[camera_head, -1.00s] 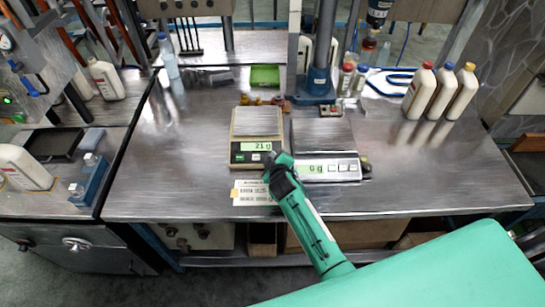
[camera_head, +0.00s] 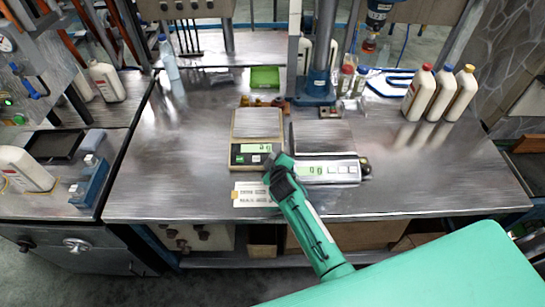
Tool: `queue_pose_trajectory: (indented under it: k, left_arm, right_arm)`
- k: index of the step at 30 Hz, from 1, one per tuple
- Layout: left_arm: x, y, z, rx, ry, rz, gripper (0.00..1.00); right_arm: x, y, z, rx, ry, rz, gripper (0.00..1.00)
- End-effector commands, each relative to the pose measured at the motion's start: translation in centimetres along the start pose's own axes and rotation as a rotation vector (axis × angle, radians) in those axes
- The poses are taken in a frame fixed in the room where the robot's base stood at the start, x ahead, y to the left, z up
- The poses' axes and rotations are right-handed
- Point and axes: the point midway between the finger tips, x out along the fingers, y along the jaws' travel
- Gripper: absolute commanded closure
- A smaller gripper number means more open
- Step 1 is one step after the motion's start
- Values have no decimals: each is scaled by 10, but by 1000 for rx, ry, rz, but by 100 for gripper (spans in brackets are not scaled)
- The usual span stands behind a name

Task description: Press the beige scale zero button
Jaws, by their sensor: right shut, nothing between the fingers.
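The beige scale (camera_head: 257,125) stands on the metal table, left of a silver scale (camera_head: 325,140). Its green display appears to read 0 g, and its pan is empty. My right gripper (camera_head: 271,170) is shut and empty at the front right corner of the beige scale, pointing down at its front panel. My left gripper is not in view.
A paper label (camera_head: 252,194) lies in front of the beige scale. Several white bottles (camera_head: 443,95) stand at the back right. A green tray (camera_head: 265,78) and a blue stand (camera_head: 316,88) are behind the scales. The table's left part is clear.

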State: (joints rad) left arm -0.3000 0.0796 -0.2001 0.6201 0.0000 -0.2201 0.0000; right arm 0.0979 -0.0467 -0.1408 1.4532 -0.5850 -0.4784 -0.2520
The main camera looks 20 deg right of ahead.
Motion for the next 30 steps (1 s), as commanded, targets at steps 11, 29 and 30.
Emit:
queue_pose_trajectory:
  k: [11,29,30]
  left_arm:
    - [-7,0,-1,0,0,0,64]
    - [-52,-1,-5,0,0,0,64]
    - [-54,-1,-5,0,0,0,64]
  right_arm:
    - [-5,4,-4,0,1,0,100]
    - [-37,29,-28,0,1,0,100]
    - [-39,30,-29,0,1,0,100]
